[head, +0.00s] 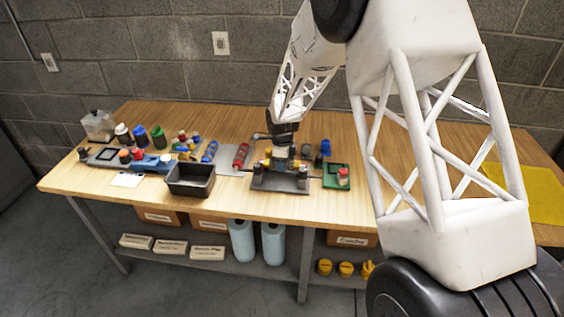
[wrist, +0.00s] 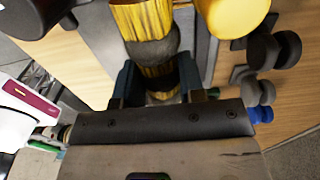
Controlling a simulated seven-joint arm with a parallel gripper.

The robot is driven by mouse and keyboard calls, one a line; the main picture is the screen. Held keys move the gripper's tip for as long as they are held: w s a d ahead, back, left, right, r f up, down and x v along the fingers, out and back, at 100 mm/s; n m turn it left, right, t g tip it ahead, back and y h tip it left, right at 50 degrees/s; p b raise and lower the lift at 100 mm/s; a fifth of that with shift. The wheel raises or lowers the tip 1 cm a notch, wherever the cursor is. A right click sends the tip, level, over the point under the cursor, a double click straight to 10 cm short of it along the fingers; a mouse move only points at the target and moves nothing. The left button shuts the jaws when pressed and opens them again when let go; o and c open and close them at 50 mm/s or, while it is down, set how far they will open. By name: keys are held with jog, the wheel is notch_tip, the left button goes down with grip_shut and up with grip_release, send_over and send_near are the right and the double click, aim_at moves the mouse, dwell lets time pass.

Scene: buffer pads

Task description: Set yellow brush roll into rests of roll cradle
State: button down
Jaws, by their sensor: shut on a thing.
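My gripper (wrist: 158,88) is shut on the yellow brush roll (wrist: 155,18), which has streaked yellow bristles and dark bands. In the wrist view the roll runs up from between the fingers to the top edge, so its far end is out of view. In the head view my gripper (head: 283,150) is low over a dark grey base (head: 280,182), which looks like the roll cradle. The roll is mostly hidden there by my gripper. I cannot tell whether the roll touches the rests.
A black open bin (head: 190,180) stands left of the base, and a green tray (head: 336,178) with a red-topped part stands close on its right. A red roll (head: 241,155) and a blue roll (head: 209,152) lie behind the bin. A yellow mat (head: 530,190) lies far right.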

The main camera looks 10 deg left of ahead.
jog(key=shift+f, duration=0.45)
dwell(0.4)
jog(key=c, duration=0.6)
grip_release()
jog(key=shift+c, duration=0.2)
jog(key=shift+r, duration=3.9)
